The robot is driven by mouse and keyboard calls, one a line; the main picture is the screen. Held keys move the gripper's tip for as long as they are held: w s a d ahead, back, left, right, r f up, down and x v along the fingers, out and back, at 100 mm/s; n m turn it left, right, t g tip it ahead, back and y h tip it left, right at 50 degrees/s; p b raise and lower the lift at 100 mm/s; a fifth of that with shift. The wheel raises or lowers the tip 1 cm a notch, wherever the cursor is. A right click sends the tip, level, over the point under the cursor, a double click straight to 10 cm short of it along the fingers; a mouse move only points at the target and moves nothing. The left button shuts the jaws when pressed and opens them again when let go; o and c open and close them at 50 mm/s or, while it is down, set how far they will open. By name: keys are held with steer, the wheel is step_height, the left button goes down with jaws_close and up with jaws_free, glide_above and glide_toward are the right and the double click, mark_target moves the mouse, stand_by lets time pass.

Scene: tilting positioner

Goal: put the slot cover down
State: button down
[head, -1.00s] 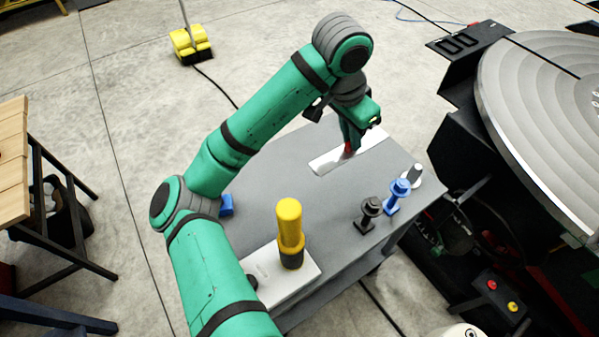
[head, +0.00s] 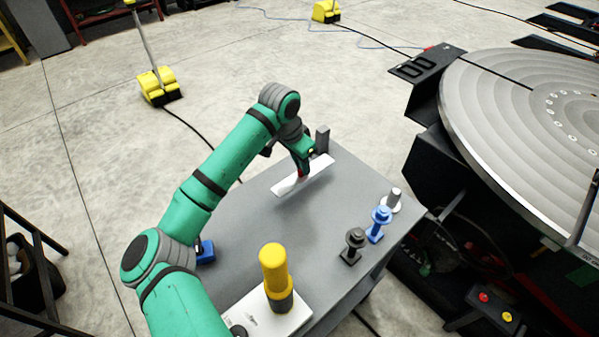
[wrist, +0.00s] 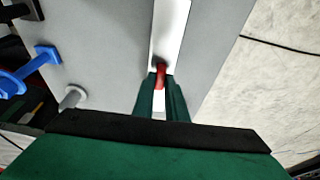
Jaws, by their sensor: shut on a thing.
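The slot cover (head: 318,172) is a long, flat white strip with a small red grip in its middle. My gripper (head: 303,173) is shut on that red grip, at the far part of the grey table (head: 240,225). The cover lies about level, with a soft shadow near it; I cannot tell surely whether it touches the table. In the wrist view the strip (wrist: 171,25) runs away from the fingers (wrist: 161,90), which are on both sides of the red grip (wrist: 160,72). The near end of the strip is hidden by my gripper.
A grey upright block (head: 322,139) stands just behind the cover. Black (head: 354,243), blue (head: 379,222) and grey-white (head: 393,199) pieces stand along the right edge. A yellow cylinder (head: 275,270) stands on a pale plate in front. A large round positioner table (head: 530,120) is at right. The table's middle is clear.

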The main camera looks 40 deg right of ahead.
mark_target(300, 172)
steer(key=shift+w+f, duration=0.35)
steer(key=shift+w+d+f, duration=0.1)
steer(key=shift+d+f, duration=0.1)
steer(key=shift+f, duration=0.15)
steer(key=shift+w+f, duration=0.15)
steer(key=shift+f, duration=0.75)
steer(key=shift+w+f, duration=0.1)
steer(key=shift+f, duration=0.75)
steer(key=c, duration=1.8)
jaws_free()
steer(key=shift+f, duration=0.1)
steer(key=shift+o, duration=0.2)
steer(key=v, duration=1.2)
